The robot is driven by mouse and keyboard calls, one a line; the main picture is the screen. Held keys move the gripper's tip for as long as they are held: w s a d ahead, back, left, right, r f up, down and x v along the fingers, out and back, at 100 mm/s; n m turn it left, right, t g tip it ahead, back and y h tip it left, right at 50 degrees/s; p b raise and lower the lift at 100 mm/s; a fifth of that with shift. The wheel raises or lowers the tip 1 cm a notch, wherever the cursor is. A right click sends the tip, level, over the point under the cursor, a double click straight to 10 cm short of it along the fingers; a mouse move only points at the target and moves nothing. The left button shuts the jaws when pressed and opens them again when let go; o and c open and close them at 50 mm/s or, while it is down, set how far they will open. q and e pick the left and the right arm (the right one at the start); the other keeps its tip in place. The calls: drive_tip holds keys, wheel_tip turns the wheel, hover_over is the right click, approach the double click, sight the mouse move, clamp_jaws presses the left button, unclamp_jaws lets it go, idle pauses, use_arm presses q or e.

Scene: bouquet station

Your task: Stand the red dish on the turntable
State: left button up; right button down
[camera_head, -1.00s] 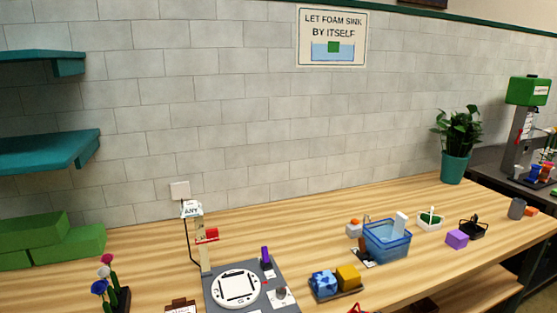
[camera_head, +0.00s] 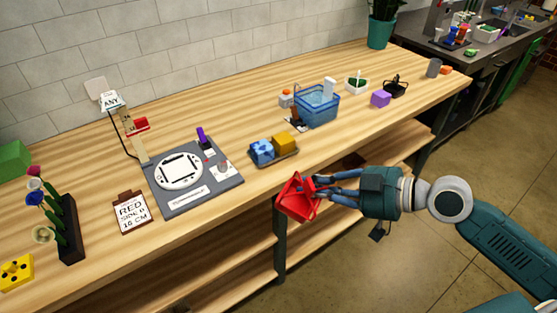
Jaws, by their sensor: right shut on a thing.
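My right gripper (camera_head: 328,187) is shut on the red dish (camera_head: 296,200). The dish is tilted and hangs in front of the table's front edge, to the right of the turntable and apart from it. The gripper fingers cover part of the dish. The turntable (camera_head: 179,188) is a white disc with dark markings on a grey base (camera_head: 217,189); nothing stands on the disc. My left gripper is not in view.
A tray with blue and yellow blocks (camera_head: 283,140) sits between the turntable and the blue basket (camera_head: 322,108). A clipboard (camera_head: 131,213) reading "RED" lies left of the base. A post with a red piece (camera_head: 137,125) stands behind. A flower rack (camera_head: 69,230) is at left.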

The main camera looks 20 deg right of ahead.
drive_tip(key=w+d+r+m+t+h, duration=0.1)
drive_tip(key=w+r, duration=0.1)
drive_tip(key=w, duration=0.5)
drive_tip(key=w+d+r+m+t+h+p, duration=0.1)
drive_tip(key=w+r+m+h, duration=0.1)
drive_tip(key=w, duration=0.5)
drive_tip(key=w+d+r+m+t+h+p, duration=0.1)
drive_tip(key=w+r+m+h, duration=0.1)
drive_tip(key=w, duration=0.5)
drive_tip(key=shift+w+d+r+t, duration=0.3)
drive_tip(key=shift+w+r, duration=0.1)
drive_tip(key=shift+r, duration=0.2)
drive_tip(key=shift+f, duration=0.1)
wheel_tip(320, 180, down, 18)
drive_tip(key=shift+f+p, duration=0.2)
drive_tip(key=shift+p, duration=0.4)
drive_tip(key=shift+f+p, duration=0.3)
drive_tip(key=shift+p, duration=0.1)
drive_tip(key=shift+f, duration=0.2)
drive_tip(key=shift+f, duration=0.1)
